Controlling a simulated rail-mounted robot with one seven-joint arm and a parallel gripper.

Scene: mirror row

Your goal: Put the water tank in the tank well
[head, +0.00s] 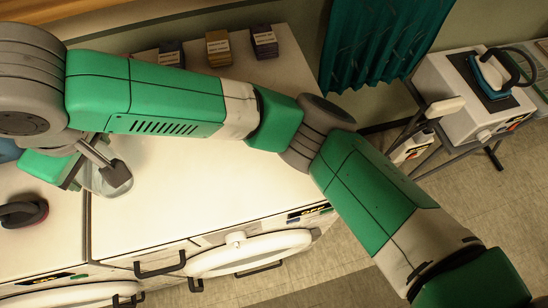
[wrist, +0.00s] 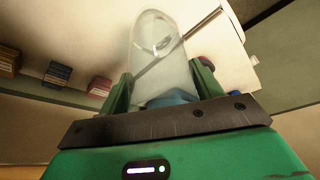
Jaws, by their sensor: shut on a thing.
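The water tank is a clear, rounded container with a blue part at its near end. In the wrist view, the tank (wrist: 158,62) is between the two green fingers of my gripper (wrist: 162,78), which is shut on it; its blue part (wrist: 172,98) is close to the palm. In the head view, my gripper (head: 92,168) is at the left over the white machine tops, and the tank (head: 97,184) shows only partly, behind grey gripper parts. I cannot tell whether the tank touches the surface. I cannot make out the tank well in either view.
A dark iron-like object (head: 24,211) lies at the left edge. Several small stacks (head: 218,48) stand along the back. A white station (head: 447,84) with a blue iron (head: 492,72) stands at the right, near a white bottle (head: 411,147). The white top (head: 200,190) below my arm is clear.

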